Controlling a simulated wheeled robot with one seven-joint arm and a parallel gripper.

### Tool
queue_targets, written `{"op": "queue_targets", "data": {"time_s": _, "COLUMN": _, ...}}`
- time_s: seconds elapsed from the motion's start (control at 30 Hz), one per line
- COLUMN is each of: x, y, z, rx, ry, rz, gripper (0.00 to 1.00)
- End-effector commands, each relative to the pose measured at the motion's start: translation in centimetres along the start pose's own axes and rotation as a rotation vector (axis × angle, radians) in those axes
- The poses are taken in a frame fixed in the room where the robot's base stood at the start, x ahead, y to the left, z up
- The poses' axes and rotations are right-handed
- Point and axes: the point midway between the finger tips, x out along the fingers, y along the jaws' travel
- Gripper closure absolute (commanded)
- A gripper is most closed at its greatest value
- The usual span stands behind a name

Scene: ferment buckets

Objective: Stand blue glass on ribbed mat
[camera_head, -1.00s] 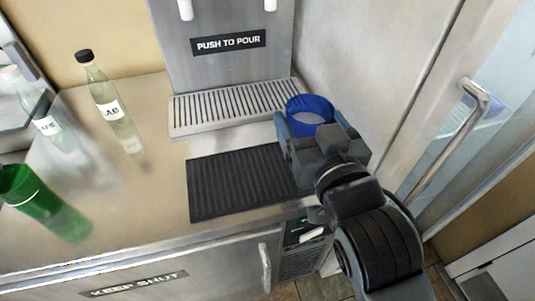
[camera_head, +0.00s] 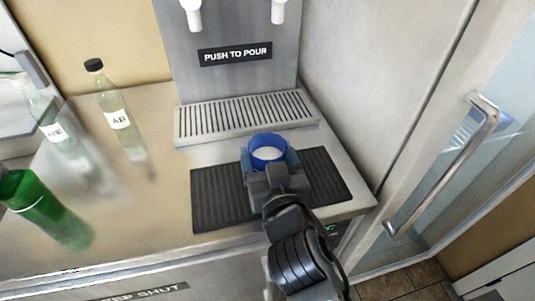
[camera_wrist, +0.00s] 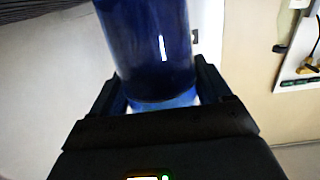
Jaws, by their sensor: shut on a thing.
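The blue glass (camera_head: 267,146) is held upright in my gripper (camera_head: 268,165), with its round open rim facing up in the head view. In the wrist view the blue glass (camera_wrist: 150,45) stands between the two fingers of my gripper (camera_wrist: 160,98), which are shut on it. The dark ribbed mat (camera_head: 219,196) lies on the steel counter, and the glass shows over its middle to back part. My gripper and arm hide part of the mat. I cannot tell whether the glass base touches the mat.
A steel dispenser labelled "PUSH TO POUR" (camera_head: 235,54) stands behind, with a slotted drip tray (camera_head: 245,114) in front of it. A door handle (camera_head: 447,165) is at the right.

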Motion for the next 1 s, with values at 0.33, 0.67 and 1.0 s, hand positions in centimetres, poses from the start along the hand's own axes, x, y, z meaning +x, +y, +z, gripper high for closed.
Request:
{"op": "queue_targets", "data": {"time_s": 0.33, "x": 0.0, "y": 0.0, "z": 0.2, "rx": 0.000, "ry": 0.001, "rz": 0.000, "gripper": 0.19}}
{"op": "queue_targets", "data": {"time_s": 0.67, "x": 0.0, "y": 0.0, "z": 0.1, "rx": 0.000, "ry": 0.001, "rz": 0.000, "gripper": 0.00}}
{"op": "queue_targets", "data": {"time_s": 1.0, "x": -1.9, "y": 0.0, "z": 0.2, "rx": -0.001, "ry": 0.001, "rz": 0.000, "gripper": 0.00}}
